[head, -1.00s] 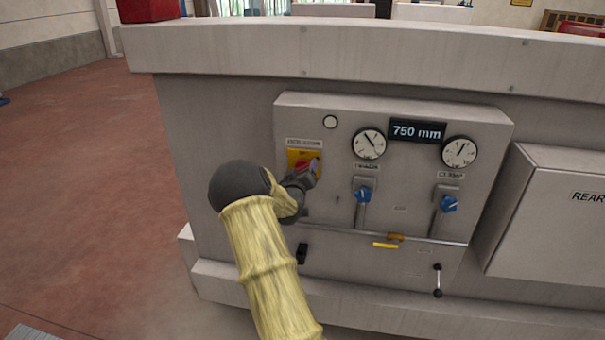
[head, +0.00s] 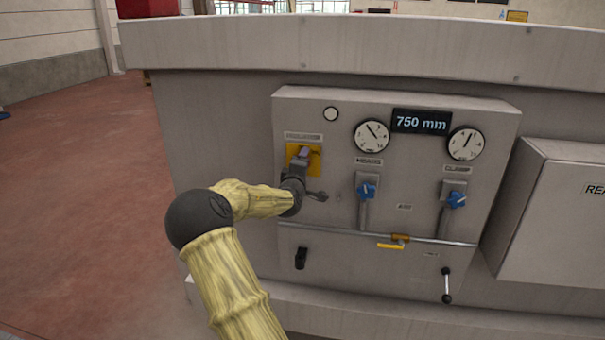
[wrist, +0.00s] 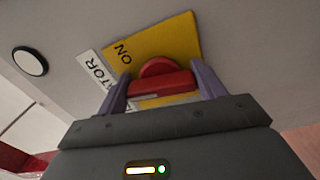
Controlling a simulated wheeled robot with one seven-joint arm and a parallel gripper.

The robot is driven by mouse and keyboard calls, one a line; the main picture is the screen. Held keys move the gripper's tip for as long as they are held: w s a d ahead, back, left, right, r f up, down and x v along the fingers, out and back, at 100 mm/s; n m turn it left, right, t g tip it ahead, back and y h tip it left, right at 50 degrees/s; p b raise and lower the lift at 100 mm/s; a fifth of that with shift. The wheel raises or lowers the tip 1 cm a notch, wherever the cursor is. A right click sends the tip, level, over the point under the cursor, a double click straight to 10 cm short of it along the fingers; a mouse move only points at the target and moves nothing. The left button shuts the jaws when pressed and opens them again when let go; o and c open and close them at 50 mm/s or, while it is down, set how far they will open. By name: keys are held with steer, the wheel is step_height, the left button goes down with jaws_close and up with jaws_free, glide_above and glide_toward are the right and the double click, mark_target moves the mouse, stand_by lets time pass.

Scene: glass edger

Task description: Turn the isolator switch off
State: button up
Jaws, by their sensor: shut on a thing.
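The isolator switch has a red handle (wrist: 160,82) on a yellow plate (head: 316,164) at the upper left of the grey panel. In the wrist view the yellow plate (wrist: 172,38) shows the word ON beside part of a white label. My gripper (wrist: 160,86) has one purple-grey finger at each end of the red handle and is shut on it. The handle lies at a slant to the plate's edges. In the head view my gripper (head: 303,157) covers the handle. The plate's other markings are hidden.
To the right on the panel are two dials (head: 371,135), a 750 mm display (head: 421,121) and two blue valve knobs (head: 366,191). A yellow lever (head: 390,246) sits below. A grey box (head: 560,210) juts out at right. Open floor (head: 80,190) lies at left.

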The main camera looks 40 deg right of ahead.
steer(key=shift+f+n+b, duration=0.1)
steer(key=shift+n+b, duration=0.45)
steer(key=shift+n, duration=0.35)
steer(key=o, duration=1)
steer(key=shift+c, duration=0.2)
steer(key=b+v, duration=0.5)
steer(key=v, duration=1.2)
steer(key=shift+s, duration=0.2)
steer(key=shift+a, duration=0.15)
